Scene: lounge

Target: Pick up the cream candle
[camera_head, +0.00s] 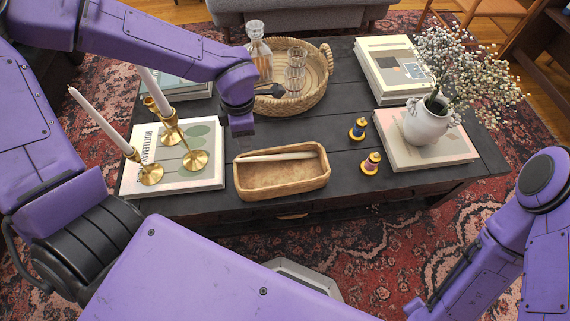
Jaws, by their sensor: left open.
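A pale cream candle (275,157) lies lengthwise across the oblong tan tray (283,188) near the front edge of the dark coffee table. Two other pale candles stand in gold candlesticks: a tilted-looking one (100,119) at the left and one (155,91) partly behind my left arm. My left gripper (270,91) is open, above the table behind the tray and in front of the round woven basket. It is apart from the candle in the tray, and part of it is hidden by my wrist. My right arm shows at the right, but its gripper is out of view.
The woven basket (318,92) holds a decanter (259,55) and a glass (295,72). A white vase (428,124) with flowers stands on a book (398,151) at the right. Books (393,68) lie behind.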

